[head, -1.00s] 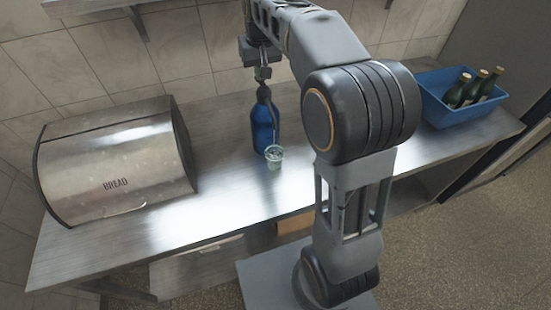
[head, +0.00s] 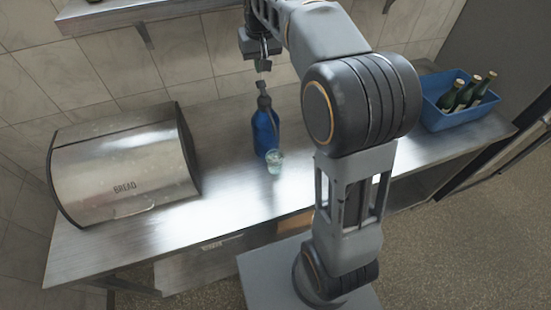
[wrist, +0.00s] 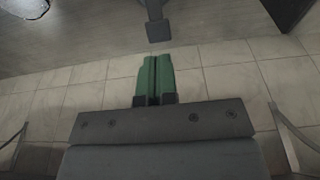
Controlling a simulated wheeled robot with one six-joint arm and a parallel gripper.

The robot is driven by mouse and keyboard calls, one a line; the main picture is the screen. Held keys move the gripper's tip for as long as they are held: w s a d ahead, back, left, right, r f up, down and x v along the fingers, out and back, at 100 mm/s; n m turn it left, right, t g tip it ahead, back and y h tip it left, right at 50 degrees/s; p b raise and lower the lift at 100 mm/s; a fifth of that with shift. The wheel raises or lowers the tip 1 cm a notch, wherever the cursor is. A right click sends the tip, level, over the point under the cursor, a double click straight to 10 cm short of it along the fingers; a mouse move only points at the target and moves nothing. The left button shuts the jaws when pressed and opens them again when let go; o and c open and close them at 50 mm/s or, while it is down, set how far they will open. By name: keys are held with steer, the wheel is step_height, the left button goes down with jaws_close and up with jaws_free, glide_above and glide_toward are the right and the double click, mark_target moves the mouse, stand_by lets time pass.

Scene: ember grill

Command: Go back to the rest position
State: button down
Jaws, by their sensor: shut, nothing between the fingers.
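My gripper (head: 263,66) hangs from my raised arm above the back of the metal counter, near the tiled wall. In the wrist view its green fingers (wrist: 153,80) are together with nothing held between them. A blue bottle (head: 265,132) with a dark top stands upright on the counter below my gripper, apart from it as far as I can tell. A small clear cup (head: 274,161) stands just in front of the bottle.
A steel bread box (head: 124,170) stands on the counter (head: 215,205) at left. A blue bin (head: 455,117) with dark bottles stands at right. A wall shelf (head: 125,15) with brackets is at upper left, near my arm's height.

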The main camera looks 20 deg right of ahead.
stand_by(0.4)
steer(key=s+f+t, duration=0.1)
steer(key=s+f, duration=0.3)
steer(key=s, duration=0.7)
steer(key=s+f+t, duration=0.1)
steer(key=s+f, duration=0.3)
steer(key=s, duration=0.8)
steer(key=shift+f, duration=0.3)
